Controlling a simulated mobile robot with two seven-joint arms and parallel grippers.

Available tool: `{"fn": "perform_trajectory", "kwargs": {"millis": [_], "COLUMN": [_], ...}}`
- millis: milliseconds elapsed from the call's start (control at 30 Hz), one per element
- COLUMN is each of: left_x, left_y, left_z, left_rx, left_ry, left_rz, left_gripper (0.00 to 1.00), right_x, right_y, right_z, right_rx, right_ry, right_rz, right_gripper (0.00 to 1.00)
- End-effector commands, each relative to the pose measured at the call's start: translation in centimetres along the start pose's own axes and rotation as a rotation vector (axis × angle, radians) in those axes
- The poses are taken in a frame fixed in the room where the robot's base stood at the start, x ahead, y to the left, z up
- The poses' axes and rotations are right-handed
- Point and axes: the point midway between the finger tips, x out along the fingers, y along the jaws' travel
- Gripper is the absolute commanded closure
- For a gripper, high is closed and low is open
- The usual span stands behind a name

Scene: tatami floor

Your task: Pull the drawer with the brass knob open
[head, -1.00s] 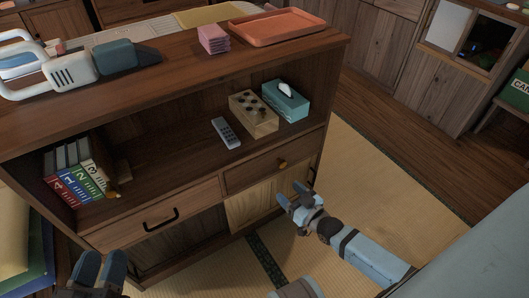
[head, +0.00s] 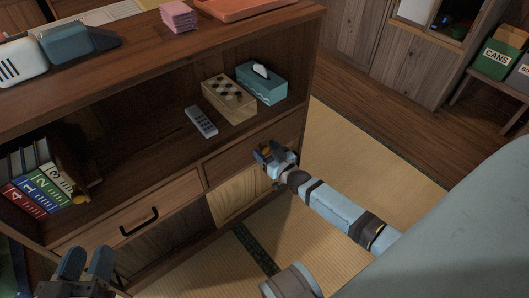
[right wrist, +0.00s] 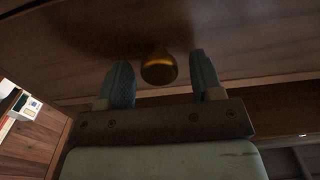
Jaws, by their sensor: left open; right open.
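The drawer with the brass knob (head: 229,161) is the right one in the wooden cabinet, and it looks shut. In the head view my right gripper (head: 268,154) is at its front and hides the knob. In the right wrist view the brass knob (right wrist: 159,68) shows between the two open fingers of the right gripper (right wrist: 160,83), with a gap on each side. My left gripper (head: 87,266) is open and empty at the lower left, in front of the cabinet.
The left drawer (head: 115,224) has a black bar handle. The shelf above holds a remote (head: 201,121), a wooden box (head: 229,100), a tissue box (head: 262,83) and numbered binders (head: 38,190). Tatami floor (head: 350,150) is clear to the right.

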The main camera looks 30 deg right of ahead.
Motion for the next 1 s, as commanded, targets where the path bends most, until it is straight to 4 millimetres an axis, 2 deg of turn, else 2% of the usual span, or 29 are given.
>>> {"fn": "perform_trajectory", "kwargs": {"millis": [133,400,467,667,700,867,1000], "left_x": [0.1,0.1,0.1,0.1,0.1,0.1,0.0], "left_y": [-0.2,-0.2,-0.2,-0.2,-0.2,-0.1,0.1], "left_z": [-0.1,-0.2,-0.2,-0.2,-0.2,-0.4,-1.0], "left_rx": [0.023,0.026,0.026,0.025,0.025,0.022,-0.004], "left_ry": [0.013,0.017,0.017,0.017,0.017,0.015,-0.001], "left_rz": [-0.001,0.000,0.000,0.000,0.000,0.001,0.006], "left_gripper": [0.57,0.57,0.57,0.57,0.57,0.57,0.57], "right_x": [0.9,1.0,1.0,0.9,0.9,0.7,-0.6], "right_y": [0.0,0.0,0.0,0.0,0.0,0.0,0.0], "right_z": [0.0,0.0,0.0,0.0,0.0,-0.1,-0.3], "right_rx": [0.000,0.000,0.000,0.000,0.000,0.000,-0.001], "right_ry": [0.000,-0.001,-0.001,0.000,0.000,-0.001,-0.002], "right_rz": [0.000,0.000,0.000,0.000,0.000,0.000,0.000], "right_gripper": [0.40,0.40,0.51,0.97,1.00,1.00,1.00]}}
